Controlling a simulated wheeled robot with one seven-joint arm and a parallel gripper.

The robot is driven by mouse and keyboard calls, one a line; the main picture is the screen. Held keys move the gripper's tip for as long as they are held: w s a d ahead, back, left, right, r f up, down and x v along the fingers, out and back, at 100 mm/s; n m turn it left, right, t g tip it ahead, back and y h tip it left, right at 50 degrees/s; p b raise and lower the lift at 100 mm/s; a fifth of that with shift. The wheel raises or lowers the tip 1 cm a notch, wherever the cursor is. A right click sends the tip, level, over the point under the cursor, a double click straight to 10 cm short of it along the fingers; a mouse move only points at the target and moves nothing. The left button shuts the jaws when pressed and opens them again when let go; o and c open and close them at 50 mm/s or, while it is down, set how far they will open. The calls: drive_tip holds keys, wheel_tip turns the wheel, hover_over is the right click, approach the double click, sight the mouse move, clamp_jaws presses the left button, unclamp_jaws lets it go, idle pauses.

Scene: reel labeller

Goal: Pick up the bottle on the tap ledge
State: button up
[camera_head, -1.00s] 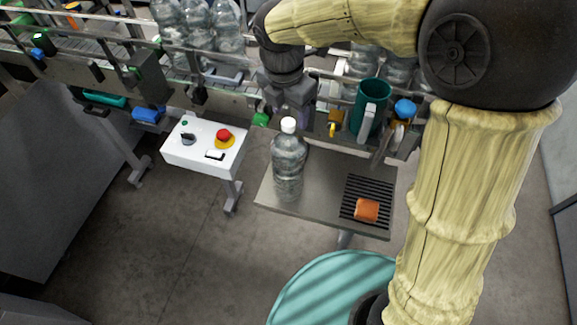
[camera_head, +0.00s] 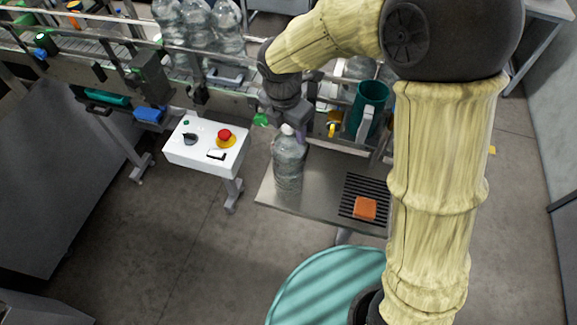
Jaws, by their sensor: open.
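A clear bottle with a white cap (camera_head: 289,166) stands upright on the grey metal tap ledge (camera_head: 325,195), toward the ledge's left side. My gripper (camera_head: 290,128) is open at the top of the bottle, around or just behind its cap and neck. The fingers partly overlap the cap in this view, so I cannot tell whether they touch it.
An orange block (camera_head: 364,208) lies on the black drain grille at the ledge's right. A teal jug (camera_head: 367,108) stands behind. A white control box (camera_head: 205,145) with a red button is at the left. Several bottles (camera_head: 200,25) stand on the conveyor.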

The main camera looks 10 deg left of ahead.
clamp_jaws()
drive_tip(key=shift+s+d+f, duration=0.1)
drive_tip(key=shift+s+f, duration=0.1)
idle(1.1)
drive_tip(key=shift+r, duration=0.1)
